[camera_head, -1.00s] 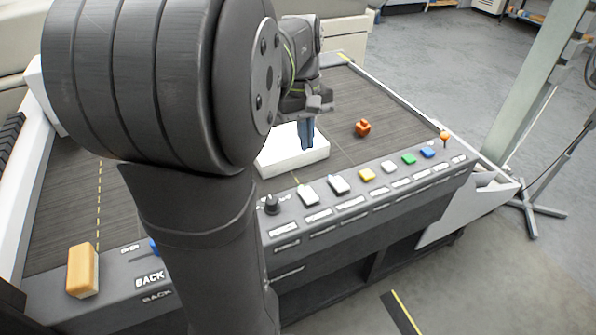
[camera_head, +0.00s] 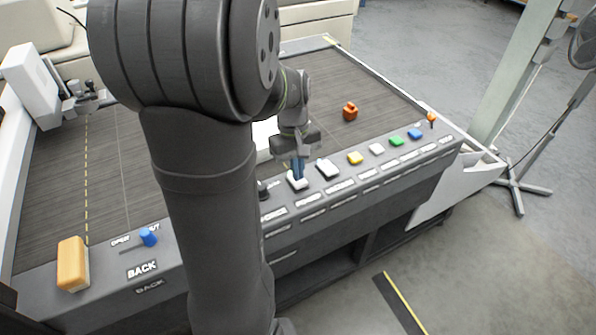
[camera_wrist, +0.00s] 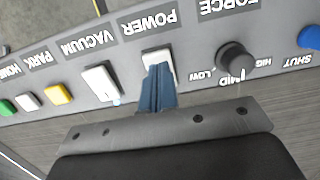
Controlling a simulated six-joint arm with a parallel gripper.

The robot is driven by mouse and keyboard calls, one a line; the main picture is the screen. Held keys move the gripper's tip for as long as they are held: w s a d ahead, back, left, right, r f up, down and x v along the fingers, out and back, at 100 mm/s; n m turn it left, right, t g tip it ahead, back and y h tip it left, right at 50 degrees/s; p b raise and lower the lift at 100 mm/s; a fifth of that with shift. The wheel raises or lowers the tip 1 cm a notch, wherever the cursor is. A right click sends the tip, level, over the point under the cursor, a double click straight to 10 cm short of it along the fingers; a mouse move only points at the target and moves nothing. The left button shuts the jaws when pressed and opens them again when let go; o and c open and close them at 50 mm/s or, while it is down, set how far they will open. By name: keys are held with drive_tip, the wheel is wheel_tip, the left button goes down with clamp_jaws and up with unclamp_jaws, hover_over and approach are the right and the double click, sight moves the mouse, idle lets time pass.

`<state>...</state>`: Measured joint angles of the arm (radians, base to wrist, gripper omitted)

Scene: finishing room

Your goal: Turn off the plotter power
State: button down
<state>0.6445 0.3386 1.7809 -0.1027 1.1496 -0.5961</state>
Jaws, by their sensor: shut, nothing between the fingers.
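The plotter's front control panel (camera_head: 330,196) carries a row of switches and buttons. The white power rocker switch (camera_wrist: 158,66) sits beside the label POWER in the wrist view, and it also shows in the head view (camera_head: 297,181). My gripper (camera_wrist: 157,72) is shut and empty, its blue fingertips over the power switch and covering part of it. Its fingertips also show in the head view (camera_head: 298,176), at the same switch. Whether they press on it or only hover, I cannot tell. The switch's exact tilt is partly hidden.
A white vacuum rocker (camera_wrist: 100,84) is on one side of the power switch and a black force knob (camera_wrist: 236,60) on the other. Yellow (camera_head: 355,158), green (camera_head: 396,140) and blue (camera_head: 415,134) buttons continue along the panel. An orange object (camera_head: 350,112) lies on the bed.

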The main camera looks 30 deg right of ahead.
sight(291, 173)
drive_tip(key=shift+f, duration=0.45)
drive_tip(key=shift+s+f+t, duration=0.2)
drive_tip(key=shift+s+t, duration=0.05)
drive_tip(key=shift+t, duration=0.15)
drive_tip(key=shift+w, duration=0.2)
drive_tip(key=shift+w+r, duration=0.15)
drive_tip(key=shift+w, duration=0.55)
drive_tip(key=shift+r, duration=0.1)
wheel_tip(291, 173, up, 14)
drive_tip(key=w, duration=0.2)
